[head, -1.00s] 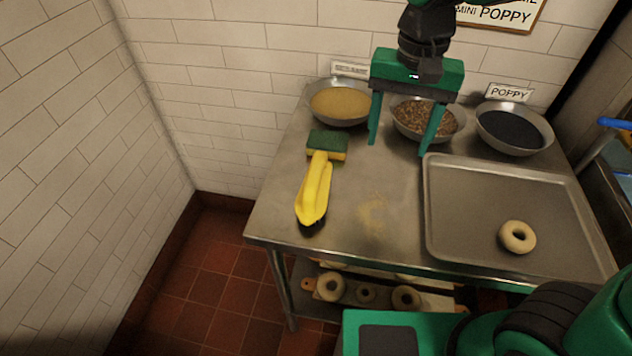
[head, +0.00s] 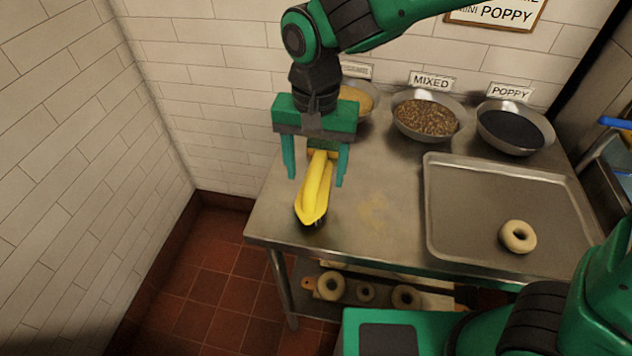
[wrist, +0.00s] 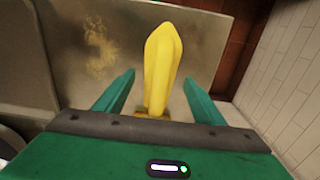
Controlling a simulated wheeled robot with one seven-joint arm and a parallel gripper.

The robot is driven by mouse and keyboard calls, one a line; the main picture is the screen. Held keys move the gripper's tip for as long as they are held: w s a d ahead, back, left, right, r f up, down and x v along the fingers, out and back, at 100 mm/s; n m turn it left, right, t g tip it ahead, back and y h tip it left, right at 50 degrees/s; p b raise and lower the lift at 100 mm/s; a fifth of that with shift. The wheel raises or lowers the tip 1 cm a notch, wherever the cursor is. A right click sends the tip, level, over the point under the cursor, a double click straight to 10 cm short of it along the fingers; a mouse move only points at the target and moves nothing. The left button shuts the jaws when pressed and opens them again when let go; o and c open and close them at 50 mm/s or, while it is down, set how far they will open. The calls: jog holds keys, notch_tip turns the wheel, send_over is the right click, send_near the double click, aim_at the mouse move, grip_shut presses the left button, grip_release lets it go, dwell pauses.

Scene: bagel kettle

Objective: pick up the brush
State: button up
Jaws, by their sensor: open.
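The brush (head: 315,191) lies on the left part of the steel table (head: 270,212). My gripper (head: 315,180) points down over the brush, open and empty, with one finger on each side in the picture. In the wrist view the yellow handle (wrist: 160,65) shows between and beyond my two fingers (wrist: 158,95). I cannot tell the exact height of the fingertips above the table.
Bowls of pale seeds (head: 356,98), mixed seeds (head: 427,116) and poppy seeds (head: 512,128) stand along the back wall. A tray (head: 470,242) with a bagel (head: 517,237) sits at the right. More bagels (head: 331,286) lie on the shelf below.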

notch_tip(320, 180, down, 5)
jog(key=shift+f, duration=0.1)
dwell(0.3)
jog(key=shift+w, duration=0.1)
jog(key=c, duration=1.2)
jog(key=shift+r, duration=0.55)
jog(key=r, duration=0.2)
jog(key=s+r, duration=0.1)
jog(key=r, duration=0.1)
jog(key=shift+a, duration=0.3)
jog(key=s+a+r, duration=0.2)
jog(key=s, duration=0.1)
jog(key=s+a+r, duration=0.2)
jog(key=s, duration=0.1)
jog(key=s+a+r, duration=0.1)
jog(key=s+r, duration=0.1)
jog(key=shift+s+a, duration=0.4)
